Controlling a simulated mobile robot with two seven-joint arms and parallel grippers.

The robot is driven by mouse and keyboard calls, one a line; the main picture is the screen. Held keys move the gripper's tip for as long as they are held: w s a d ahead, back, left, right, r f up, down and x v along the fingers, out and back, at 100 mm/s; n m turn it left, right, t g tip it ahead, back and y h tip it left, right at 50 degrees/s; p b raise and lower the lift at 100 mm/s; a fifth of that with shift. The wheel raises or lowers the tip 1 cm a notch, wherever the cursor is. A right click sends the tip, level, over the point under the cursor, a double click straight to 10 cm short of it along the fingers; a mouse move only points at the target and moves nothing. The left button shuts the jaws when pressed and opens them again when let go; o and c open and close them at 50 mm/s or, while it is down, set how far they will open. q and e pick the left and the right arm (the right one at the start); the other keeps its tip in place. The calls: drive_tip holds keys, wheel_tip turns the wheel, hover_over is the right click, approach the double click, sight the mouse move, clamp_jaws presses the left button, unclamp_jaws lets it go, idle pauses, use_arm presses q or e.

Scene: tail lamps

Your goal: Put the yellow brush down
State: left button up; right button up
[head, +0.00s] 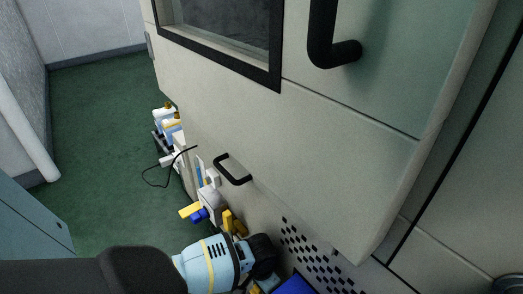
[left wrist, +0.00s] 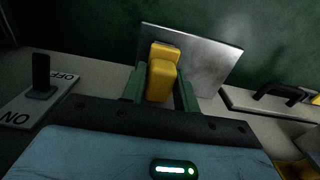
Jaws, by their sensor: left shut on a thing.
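In the left wrist view, my left gripper (left wrist: 160,95) has its green fingers shut on a yellow block-shaped piece (left wrist: 163,72), which I take to be the yellow brush. Bristles cannot be made out. A flat grey metal plate (left wrist: 205,55) lies just beyond it; I cannot tell whether the two touch. In the head view, my light blue left forearm comes in from the lower left, and its fingers cannot be made out clearly. My right gripper is in neither view.
A pale cabinet with a black upper handle (head: 323,35) and a lower handle (head: 232,170) fills the head view's right. Bottles (head: 166,118) and a cable stand along its side. An ON/OFF switch (left wrist: 41,80) is at the wrist view's left. Green floor (head: 95,110) is open at left.

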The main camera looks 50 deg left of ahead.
use_arm(q)
drive_tip(key=shift+f, duration=0.2)
drive_tip(key=o, duration=0.9)
drive_tip(key=shift+o, duration=0.8)
drive_tip(key=shift+f+b, duration=0.15)
drive_tip(key=shift+b, duration=0.35)
drive_tip(key=r+p, duration=0.1)
drive_tip(key=r, duration=0.1)
drive_tip(key=r+p, duration=0.2)
drive_tip(key=r, duration=0.1)
drive_tip(key=r+p, duration=0.1)
drive_tip(key=r, duration=0.1)
drive_tip(key=shift+w+a+r+p, duration=0.1)
drive_tip(key=shift+w+r+p, duration=0.15)
drive_tip(key=shift+r+p, duration=0.05)
drive_tip(key=shift+r, duration=0.25)
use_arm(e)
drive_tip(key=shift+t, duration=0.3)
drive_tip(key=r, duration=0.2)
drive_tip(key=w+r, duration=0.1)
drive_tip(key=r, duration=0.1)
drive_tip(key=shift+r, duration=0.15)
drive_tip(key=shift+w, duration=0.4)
